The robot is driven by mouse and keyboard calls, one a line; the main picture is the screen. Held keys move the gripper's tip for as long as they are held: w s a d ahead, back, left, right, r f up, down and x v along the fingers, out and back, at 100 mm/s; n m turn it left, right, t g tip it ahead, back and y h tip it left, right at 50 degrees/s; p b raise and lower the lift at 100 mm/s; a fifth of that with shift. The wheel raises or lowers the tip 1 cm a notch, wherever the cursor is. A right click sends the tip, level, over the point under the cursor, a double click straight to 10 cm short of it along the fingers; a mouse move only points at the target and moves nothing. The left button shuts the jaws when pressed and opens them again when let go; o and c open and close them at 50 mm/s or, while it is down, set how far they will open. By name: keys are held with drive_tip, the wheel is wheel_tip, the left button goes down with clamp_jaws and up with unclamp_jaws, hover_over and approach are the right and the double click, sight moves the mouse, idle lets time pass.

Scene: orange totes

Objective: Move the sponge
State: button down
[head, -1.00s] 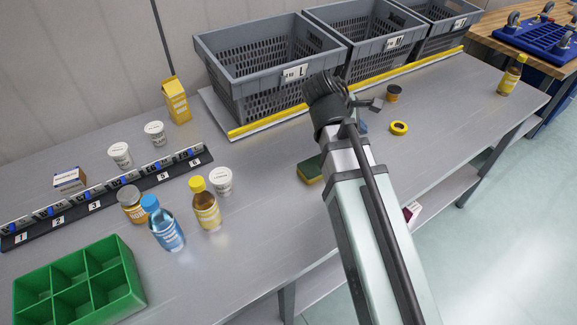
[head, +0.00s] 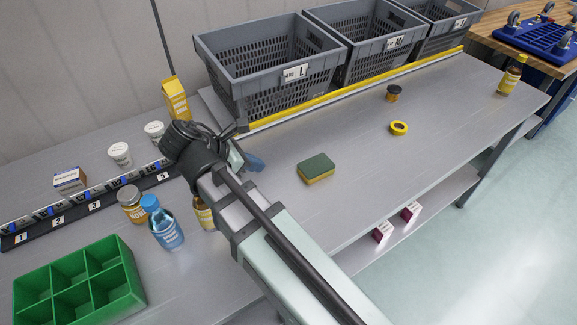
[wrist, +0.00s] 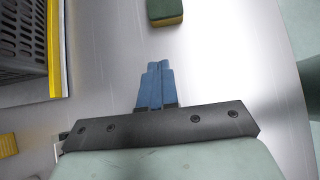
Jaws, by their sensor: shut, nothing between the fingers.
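The sponge (head: 316,169), green on top and yellow below, lies flat on the grey table near the middle of the head view. It also shows at the top edge of the wrist view (wrist: 165,12), partly cut off. My gripper (head: 254,163) is to the left of the sponge in the head view, apart from it. Its blue fingers are together and empty in the wrist view (wrist: 156,85). The arm hides part of the yellow-capped bottle (head: 203,213).
Grey crates L (head: 296,73), M (head: 394,43) and another stand behind a yellow strip (head: 350,88). A yellow tape roll (head: 398,128) and a small jar (head: 393,93) are right of the sponge. Bottles and a green divided tray (head: 125,300) are left. Table around the sponge is clear.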

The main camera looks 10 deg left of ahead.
approach(297, 169)
drive_tip(key=f, duration=0.3)
drive_tip(key=shift+s+f, duration=0.2)
drive_tip(key=shift+s, duration=0.05)
drive_tip(key=shift+w+d+f, duration=0.25)
drive_tip(key=shift+w+d, duration=0.75)
drive_tip(key=shift+w, duration=0.05)
drive_tip(key=shift+w+d, duration=0.55)
drive_tip(key=shift+w, duration=0.05)
drive_tip(key=w+d, duration=1.4)
drive_tip(key=shift+w+d, duration=0.2)
drive_tip(key=shift+d, duration=0.05)
